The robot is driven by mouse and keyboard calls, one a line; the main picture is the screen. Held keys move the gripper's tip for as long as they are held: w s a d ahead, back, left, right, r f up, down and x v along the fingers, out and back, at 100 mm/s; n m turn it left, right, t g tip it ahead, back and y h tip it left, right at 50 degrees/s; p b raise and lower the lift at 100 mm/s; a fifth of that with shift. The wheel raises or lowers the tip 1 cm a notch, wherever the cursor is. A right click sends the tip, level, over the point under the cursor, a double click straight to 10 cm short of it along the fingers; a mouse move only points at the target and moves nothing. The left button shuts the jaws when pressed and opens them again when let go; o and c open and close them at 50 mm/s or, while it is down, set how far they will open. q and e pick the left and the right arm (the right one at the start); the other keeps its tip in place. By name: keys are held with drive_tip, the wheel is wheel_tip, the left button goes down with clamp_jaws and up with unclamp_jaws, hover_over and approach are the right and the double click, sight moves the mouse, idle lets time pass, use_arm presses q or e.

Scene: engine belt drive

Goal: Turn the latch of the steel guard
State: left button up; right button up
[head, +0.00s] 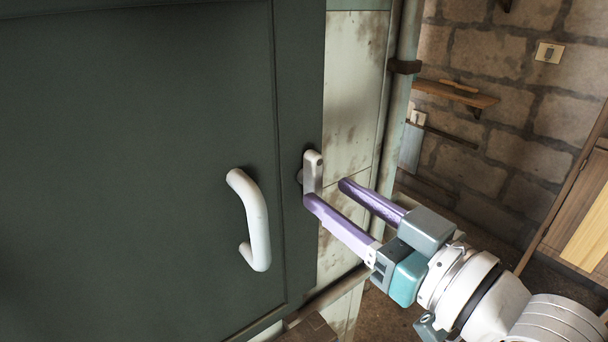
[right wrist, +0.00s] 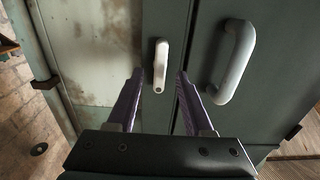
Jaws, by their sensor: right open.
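The steel guard (head: 130,180) is a large dark green panel door filling the left of the head view. Its latch (head: 312,170) is a small pale lever on the door's right edge, hanging upright. The latch also shows in the right wrist view (right wrist: 161,62). My right gripper (head: 325,190) has purple fingers and is open. In the right wrist view, the fingertips (right wrist: 160,75) stand one on each side of the latch's lower end, with gaps visible; contact cannot be told. In the head view one finger hides part of the latch's lower end. My left gripper is not in view.
A white curved handle (head: 255,220) stands out from the door left of the latch, close to my right fingers. A vertical pipe (head: 397,110) runs right of the worn pale panel (head: 352,90). A wooden shelf (head: 455,94) is on the stone wall behind.

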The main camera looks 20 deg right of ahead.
drive_tip(key=v, duration=0.6)
drive_tip(key=shift+s+b, duration=0.25)
drive_tip(key=shift+b, duration=0.1)
